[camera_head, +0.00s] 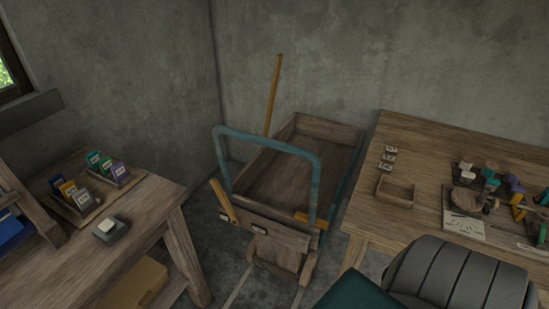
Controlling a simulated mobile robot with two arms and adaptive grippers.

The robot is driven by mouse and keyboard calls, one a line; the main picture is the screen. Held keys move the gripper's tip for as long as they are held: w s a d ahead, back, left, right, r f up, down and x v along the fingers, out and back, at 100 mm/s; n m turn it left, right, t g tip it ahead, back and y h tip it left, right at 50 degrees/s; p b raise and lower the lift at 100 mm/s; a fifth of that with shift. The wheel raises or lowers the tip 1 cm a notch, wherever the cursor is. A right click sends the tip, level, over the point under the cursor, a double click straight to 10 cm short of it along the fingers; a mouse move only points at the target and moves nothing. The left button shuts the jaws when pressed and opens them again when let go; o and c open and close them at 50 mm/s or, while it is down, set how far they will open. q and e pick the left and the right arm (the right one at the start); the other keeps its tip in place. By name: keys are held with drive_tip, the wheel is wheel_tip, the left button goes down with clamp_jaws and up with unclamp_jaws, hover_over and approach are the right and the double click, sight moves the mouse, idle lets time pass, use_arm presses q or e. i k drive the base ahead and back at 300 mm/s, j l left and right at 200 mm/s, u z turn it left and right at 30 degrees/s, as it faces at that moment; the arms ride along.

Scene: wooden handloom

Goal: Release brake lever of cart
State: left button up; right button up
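A wooden cart (284,174) with a teal tubular handle (268,139) stands in the corner between the two tables. A yellow-orange lever (223,201) sticks up at a slant on the cart's near left side. A short yellow-orange piece (315,219) lies nearly flat at the near right side. I cannot tell for certain which of these is the brake lever. Neither of my grippers is in view, and nothing is seen touching the cart.
A wooden table (152,198) at left holds colored labelled items and a small tray (111,230). The right table (410,142) holds an empty wooden tray (395,191) and several small objects. A long yellow pole (272,94) rises behind the cart. A dark ribbed padded shape (455,275) fills the lower right.

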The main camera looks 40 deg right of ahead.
sight(217, 188)
drive_tip(key=z, duration=0.95)
